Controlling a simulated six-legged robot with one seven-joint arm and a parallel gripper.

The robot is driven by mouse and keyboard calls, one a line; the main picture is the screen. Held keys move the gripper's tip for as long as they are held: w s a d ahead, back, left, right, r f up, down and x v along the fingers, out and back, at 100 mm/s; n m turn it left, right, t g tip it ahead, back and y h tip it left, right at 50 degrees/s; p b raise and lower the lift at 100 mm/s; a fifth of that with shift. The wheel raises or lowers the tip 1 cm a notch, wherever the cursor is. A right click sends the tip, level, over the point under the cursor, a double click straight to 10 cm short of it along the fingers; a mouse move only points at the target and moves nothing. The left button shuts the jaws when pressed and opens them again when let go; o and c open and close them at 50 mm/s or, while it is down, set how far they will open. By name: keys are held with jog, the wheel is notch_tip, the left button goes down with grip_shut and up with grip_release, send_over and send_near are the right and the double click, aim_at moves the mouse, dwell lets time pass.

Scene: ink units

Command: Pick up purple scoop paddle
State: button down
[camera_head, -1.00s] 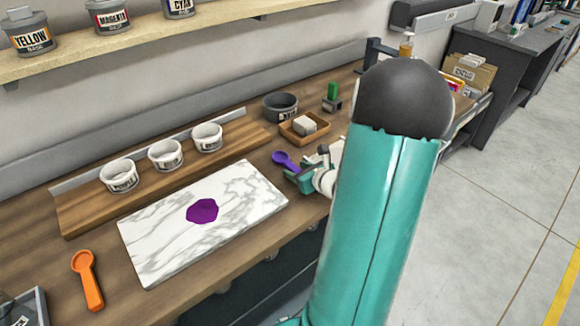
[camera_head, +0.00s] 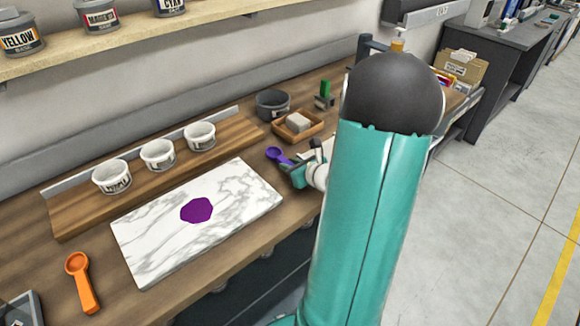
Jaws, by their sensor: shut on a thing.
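The purple scoop paddle (camera_head: 276,155) is on the wooden bench, right of the marble slab's far corner. Its round bowl points left, and its handle runs into my gripper (camera_head: 299,171). My gripper is teal and grey and is shut on the paddle's handle. Part of the handle is hidden by the fingers. I cannot tell whether the paddle touches the bench or is slightly above it. My arm covers much of the right middle of the view.
A marble slab (camera_head: 235,205) with a purple ink patch (camera_head: 196,210) lies at the left. Several white cups stand on a wooden board (camera_head: 85,209) behind it. A wooden tray (camera_head: 283,131) and dark bowl (camera_head: 272,105) are behind the paddle. An orange scoop (camera_head: 83,283) lies front left.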

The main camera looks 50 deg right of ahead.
notch_tip(320, 180, up, 3)
jog(key=shift+f, duration=0.2)
jog(key=w+a+r+v, duration=0.1)
jog(key=r+v, duration=0.2)
jog(key=v, duration=1.3)
jog(key=shift+a, duration=0.35)
jog(key=c, duration=1.9)
grip_release()
grip_shut()
jog(key=shift+w, duration=0.15)
